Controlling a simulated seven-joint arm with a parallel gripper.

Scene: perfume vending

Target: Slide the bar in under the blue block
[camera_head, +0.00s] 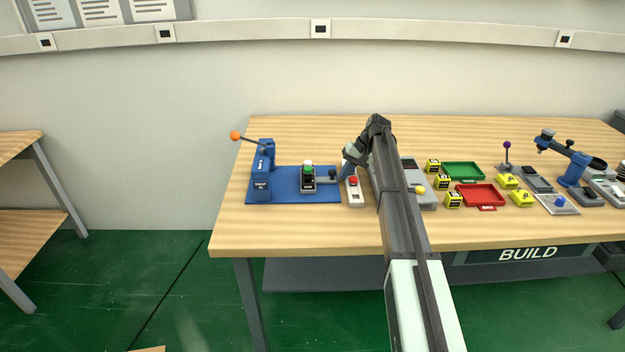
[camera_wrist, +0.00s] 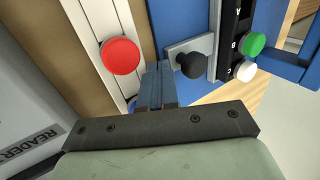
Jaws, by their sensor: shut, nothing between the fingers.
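The blue block (camera_head: 263,168) stands upright at the left end of a blue base plate (camera_head: 290,174), with an orange-knobbed lever on it. A grey bar (camera_head: 325,182) with a black knob lies on the base, to the right of the block. The bar's end and its black knob (camera_wrist: 192,64) show in the wrist view. A dark module (camera_head: 308,181) with a green and a white button sits on the bar. My gripper (camera_head: 345,177) is shut and empty, low at the knob end of the bar. Its fingertips (camera_wrist: 158,68) are close to the bar's end; contact cannot be told.
A white box with a red button (camera_head: 353,181) stands right beside my gripper; it also shows in the wrist view (camera_wrist: 120,56). A grey reader (camera_wrist: 28,125) lies further right. Green (camera_head: 464,170) and red (camera_head: 480,195) trays and several yellow pieces lie beyond.

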